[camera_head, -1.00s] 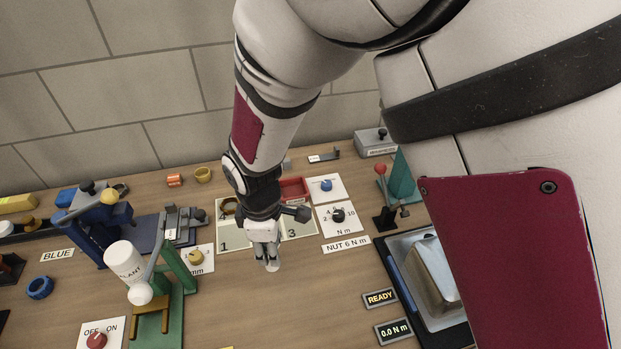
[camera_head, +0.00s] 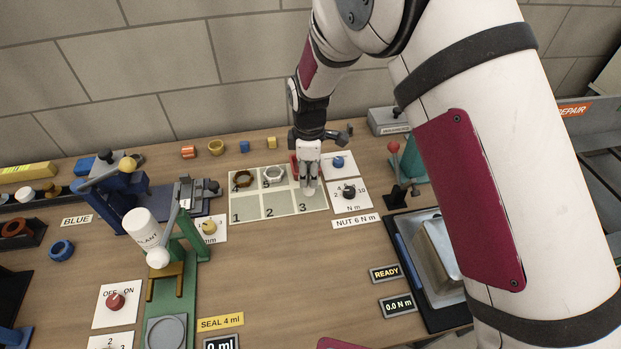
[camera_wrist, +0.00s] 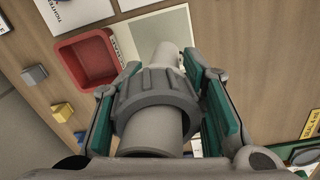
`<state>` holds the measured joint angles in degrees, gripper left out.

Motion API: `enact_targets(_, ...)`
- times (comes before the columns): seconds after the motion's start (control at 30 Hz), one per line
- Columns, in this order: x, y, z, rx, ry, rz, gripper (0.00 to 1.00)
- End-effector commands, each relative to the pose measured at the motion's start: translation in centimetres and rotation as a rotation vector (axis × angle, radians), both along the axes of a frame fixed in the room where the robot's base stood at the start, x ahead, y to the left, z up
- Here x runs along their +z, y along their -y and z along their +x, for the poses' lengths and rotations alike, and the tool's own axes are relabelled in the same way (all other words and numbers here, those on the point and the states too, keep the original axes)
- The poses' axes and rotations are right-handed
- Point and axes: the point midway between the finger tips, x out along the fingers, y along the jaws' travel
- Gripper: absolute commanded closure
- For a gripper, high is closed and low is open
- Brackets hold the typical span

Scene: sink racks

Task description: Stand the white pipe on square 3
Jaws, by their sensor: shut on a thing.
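My gripper (camera_head: 309,172) is shut on the white pipe (camera_wrist: 160,132), which looks greyish in the wrist view and has a ribbed grey collar around it. The pipe lies between both green-sided fingers in the wrist view. Its far, paler end (camera_wrist: 165,54) points toward the pale board. In the head view my gripper is over the right part of the numbered board, at the back of square 3 (camera_head: 314,206). The "3" is uncovered. I cannot tell whether the pipe touches the board.
A red bin (camera_wrist: 88,62) is close beside my gripper. A brown ring (camera_head: 242,181) and a white ring (camera_head: 273,176) lie on the board's back row. Squares 1 (camera_head: 238,214) and 2 (camera_head: 270,209) are empty. A dial card (camera_head: 350,197) is at right.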

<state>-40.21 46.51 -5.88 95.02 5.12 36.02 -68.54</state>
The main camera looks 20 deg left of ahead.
Motion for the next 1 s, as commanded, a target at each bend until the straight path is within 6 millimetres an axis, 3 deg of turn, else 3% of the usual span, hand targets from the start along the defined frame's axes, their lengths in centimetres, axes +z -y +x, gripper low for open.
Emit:
enact_targets(0.33, -3.2, 0.1, 0.3, -0.002, -0.002, -0.001, 1.0)
enact_targets(0.6, -3.6, 0.1, 0.4, -0.001, 0.0, 0.0, 1.0)
enact_targets(0.63, -3.6, 0.1, 0.4, -0.001, -0.001, -0.001, 0.57)
enact_targets(0.7, -3.6, 0.1, 0.4, -0.001, -0.001, -0.001, 0.41)
enact_targets(0.73, -3.6, 0.1, 0.4, -0.001, -0.001, -0.001, 0.36)
enact_targets(1.0, -3.5, 0.1, 0.4, -0.001, 0.0, 0.0, 0.36)
